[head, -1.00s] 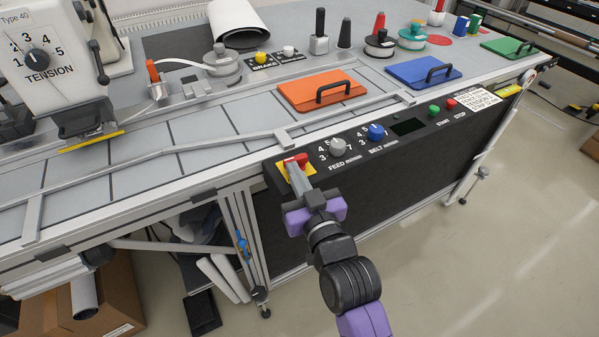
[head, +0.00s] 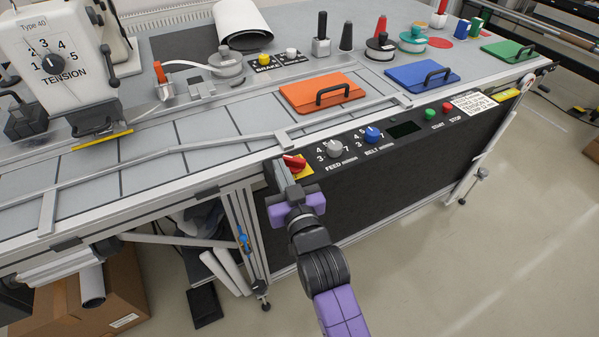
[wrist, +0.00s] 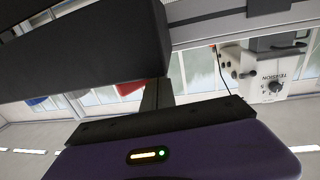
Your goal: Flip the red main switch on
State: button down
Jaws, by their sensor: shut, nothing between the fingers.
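The red main switch (head: 295,163) sits on a yellow plate (head: 305,174) at the left end of the black control panel. Its red handle shows above my fingers and lies slanted in the picture. My gripper (head: 279,173) is shut and empty, with its grey fingers just left of and below the handle, over the plate's left side. I cannot tell whether they touch the handle. Part of the plate is hidden behind the fingers. In the wrist view, a dark finger fills the upper left, and a red patch below it is too unclear to name.
Right of the switch are the grey FEED knob (head: 333,149), blue BELT knob (head: 372,134), green START button (head: 429,114) and red STOP button (head: 447,108). An orange lid (head: 300,95) lies above on the table. The floor at the right (head: 480,250) is clear.

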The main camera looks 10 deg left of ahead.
jog(key=shift+w+a+f+b, duration=0.15)
jog(key=shift+w+a+b, duration=0.15)
jog(key=shift+a+b, duration=0.35)
jog(key=shift+w+d, duration=0.1)
dwell(1.1)
